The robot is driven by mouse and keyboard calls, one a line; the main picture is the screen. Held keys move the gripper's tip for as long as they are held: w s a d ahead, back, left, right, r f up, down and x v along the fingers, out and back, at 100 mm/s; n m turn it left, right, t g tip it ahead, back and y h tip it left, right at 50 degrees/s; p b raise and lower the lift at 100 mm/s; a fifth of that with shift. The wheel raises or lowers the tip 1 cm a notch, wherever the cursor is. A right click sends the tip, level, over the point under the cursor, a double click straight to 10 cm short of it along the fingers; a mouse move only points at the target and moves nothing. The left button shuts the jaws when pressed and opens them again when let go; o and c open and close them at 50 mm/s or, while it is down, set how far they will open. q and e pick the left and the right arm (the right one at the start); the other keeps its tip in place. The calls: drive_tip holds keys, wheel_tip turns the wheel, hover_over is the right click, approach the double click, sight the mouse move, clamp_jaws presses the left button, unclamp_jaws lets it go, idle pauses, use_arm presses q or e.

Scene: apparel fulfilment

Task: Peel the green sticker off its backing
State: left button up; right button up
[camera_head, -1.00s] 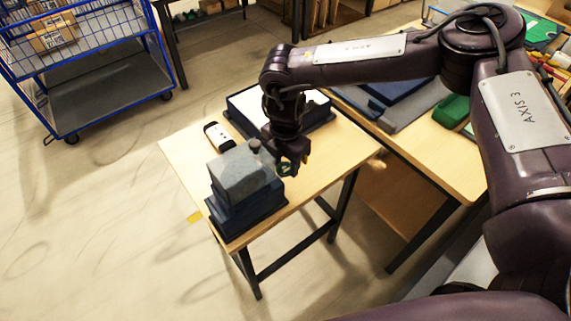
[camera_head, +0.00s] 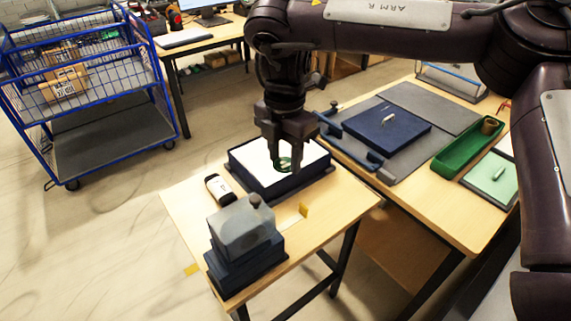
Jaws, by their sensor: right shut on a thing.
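A green ring-shaped piece, which looks like the green sticker (camera_head: 284,165), shows at the fingertips of my right gripper (camera_head: 285,162). The gripper is shut on it, pointing down over the white top of a dark-framed box (camera_head: 305,165) on the small wooden table. I cannot tell whether the green piece touches the white top. A small pale piece with a yellow tab (camera_head: 303,210), possibly the backing, lies on the table in front of that box. My left gripper is not in view.
A grey block on a dark blue stand (camera_head: 240,228) sits at the table's front left, beside a white-and-black device (camera_head: 218,189). The bench at right holds a dark blue pad (camera_head: 385,131) and a green tray (camera_head: 463,150). A blue cage trolley (camera_head: 100,105) stands at left.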

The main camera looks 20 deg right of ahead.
drive_tip(key=a+r+p, duration=0.1)
drive_tip(key=r+p, duration=0.2)
drive_tip(key=s+a+r+p, duration=0.1)
drive_tip(key=shift+a+r+p, duration=0.35)
drive_tip(key=shift+r+p, duration=0.05)
drive_tip(key=shift+f, duration=0.1)
